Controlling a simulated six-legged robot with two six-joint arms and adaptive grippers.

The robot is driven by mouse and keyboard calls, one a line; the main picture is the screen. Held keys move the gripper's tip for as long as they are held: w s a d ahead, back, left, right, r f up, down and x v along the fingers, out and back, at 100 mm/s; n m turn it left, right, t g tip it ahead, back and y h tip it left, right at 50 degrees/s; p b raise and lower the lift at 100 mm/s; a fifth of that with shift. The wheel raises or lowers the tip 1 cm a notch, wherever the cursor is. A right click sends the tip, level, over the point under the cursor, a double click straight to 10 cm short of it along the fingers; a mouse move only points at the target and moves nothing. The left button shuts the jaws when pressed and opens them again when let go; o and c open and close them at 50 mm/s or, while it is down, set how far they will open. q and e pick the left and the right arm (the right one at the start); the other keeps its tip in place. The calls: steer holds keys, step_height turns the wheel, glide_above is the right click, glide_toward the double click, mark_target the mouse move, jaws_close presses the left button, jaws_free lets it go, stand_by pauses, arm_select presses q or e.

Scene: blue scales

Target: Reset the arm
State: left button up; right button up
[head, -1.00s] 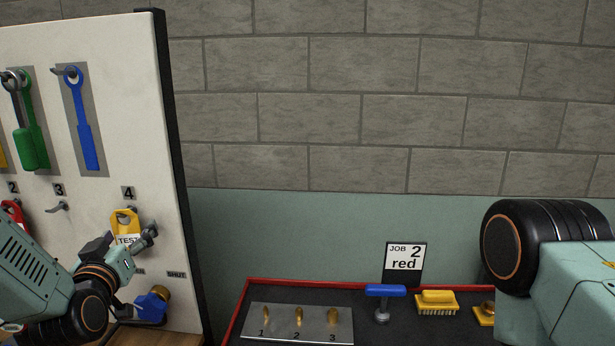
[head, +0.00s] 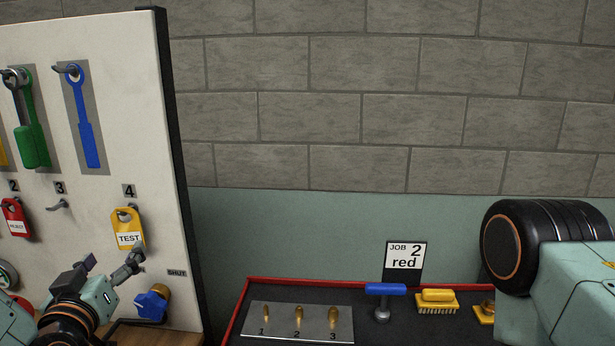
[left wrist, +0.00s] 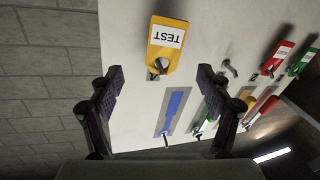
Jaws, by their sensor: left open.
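My left gripper (head: 112,262) is at the lower left in the head view, just below the yellow TEST tag (head: 128,229). It is open, with nothing between its fingers. The tag hangs at hook 4 on the white board (head: 110,110). In the left wrist view the open fingers (left wrist: 160,78) point toward the board. The yellow tag (left wrist: 166,38) appears upside down there, beyond the gap between the fingers and apart from them. Of my right arm, only links show at the right edge of the head view; its gripper is out of view.
A blue-handled valve (head: 152,304) sits low on the board, close right of my left gripper. A red tag (head: 15,217), a green tool (head: 33,145) and a blue wrench (head: 87,130) hang on the board. A red-rimmed tray (head: 236,318) holds a plate, a blue T-handle and a yellow brush.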

arm_select(q)
steer(key=w, duration=0.2)
steer(key=w+a, duration=0.1)
steer(key=w, duration=0.5)
steer(key=shift+w+a, duration=0.15)
steer(key=shift+w, duration=0.05)
steer(key=shift+s+r+p, duration=0.35)
steer(key=shift+r+p, duration=0.05)
steer(key=shift+p, duration=0.15)
steer(key=shift+s+r+p, duration=0.15)
steer(key=shift+s+p, duration=0.15)
steer(key=shift+p, duration=0.05)
steer(key=p, duration=0.5)
glide_toward(130, 225)
steer(key=shift+s+a, duration=0.85)
steer(key=shift+a, duration=0.45)
steer(key=shift+r, duration=0.3)
steer(key=shift+w+f, duration=0.1)
steer(key=shift+w, duration=0.15)
